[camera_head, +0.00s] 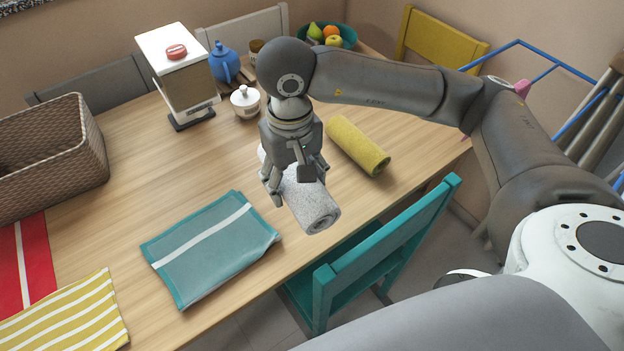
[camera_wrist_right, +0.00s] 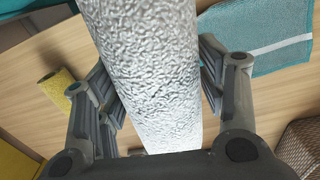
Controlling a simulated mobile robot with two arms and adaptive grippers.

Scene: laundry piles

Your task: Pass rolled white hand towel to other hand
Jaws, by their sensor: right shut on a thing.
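The rolled white hand towel (camera_head: 313,206) is held in my right gripper (camera_head: 293,188), near the table's front edge in the head view. The gripper points down with its fingers on both sides of the roll. The near end of the roll sticks out toward the front; its far part is mostly hidden behind the gripper. In the right wrist view the white towel (camera_wrist_right: 150,70) fills the middle, between the two fingers of the right gripper (camera_wrist_right: 160,100). My left gripper is not in view.
A yellow rolled towel (camera_head: 357,146) lies right of the gripper. A folded teal towel (camera_head: 205,250) lies at front left. A wicker basket (camera_head: 50,155), a dispenser (camera_head: 180,80) and a white pot (camera_head: 245,102) stand farther back. A teal chair (camera_head: 375,250) is at the front edge.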

